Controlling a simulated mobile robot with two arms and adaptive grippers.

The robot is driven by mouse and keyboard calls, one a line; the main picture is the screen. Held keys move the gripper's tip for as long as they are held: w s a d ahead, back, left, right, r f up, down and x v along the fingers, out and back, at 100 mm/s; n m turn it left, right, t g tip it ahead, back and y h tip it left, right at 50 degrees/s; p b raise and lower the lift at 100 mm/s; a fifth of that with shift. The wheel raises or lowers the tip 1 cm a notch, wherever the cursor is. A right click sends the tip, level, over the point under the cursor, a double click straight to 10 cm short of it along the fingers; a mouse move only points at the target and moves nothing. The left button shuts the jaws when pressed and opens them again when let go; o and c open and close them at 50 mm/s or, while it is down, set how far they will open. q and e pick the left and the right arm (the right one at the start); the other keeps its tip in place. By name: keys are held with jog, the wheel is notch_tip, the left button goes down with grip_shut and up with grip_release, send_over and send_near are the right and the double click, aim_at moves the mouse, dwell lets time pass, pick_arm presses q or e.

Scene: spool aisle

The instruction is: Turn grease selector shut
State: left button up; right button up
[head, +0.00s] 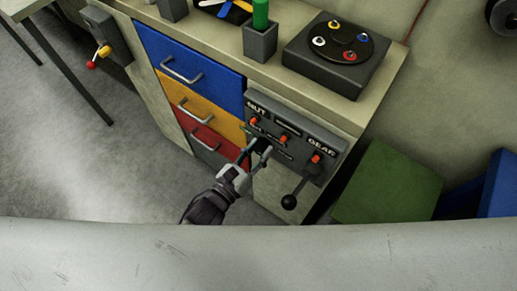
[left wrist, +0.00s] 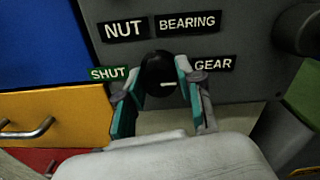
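The grease selector is a round black knob (left wrist: 157,66) with a short white mark, on a dark grey panel (left wrist: 235,80). Around it are the labels NUT, BEARING, GEAR and a green SHUT label (left wrist: 108,73) at its left. The white mark lies low on the knob's right side, lying roughly level. My left gripper (left wrist: 160,80) has one teal-lined finger on each side of the knob. Whether both fingers press on it cannot be told. In the head view my left gripper (head: 260,153) is at the panel's lower edge, largely covering the knob. My right gripper is not in view.
The panel also carries several orange knobs (head: 285,138) and a black ball lever (head: 289,202) close to the right of my gripper. Blue, yellow and red drawers (head: 188,62) are at the left. A green box (head: 388,185) stands at the right. A turntable (head: 342,44) sits on the counter.

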pick_arm(q)
jog(key=c, duration=0.4)
jog(key=shift+c, duration=0.2)
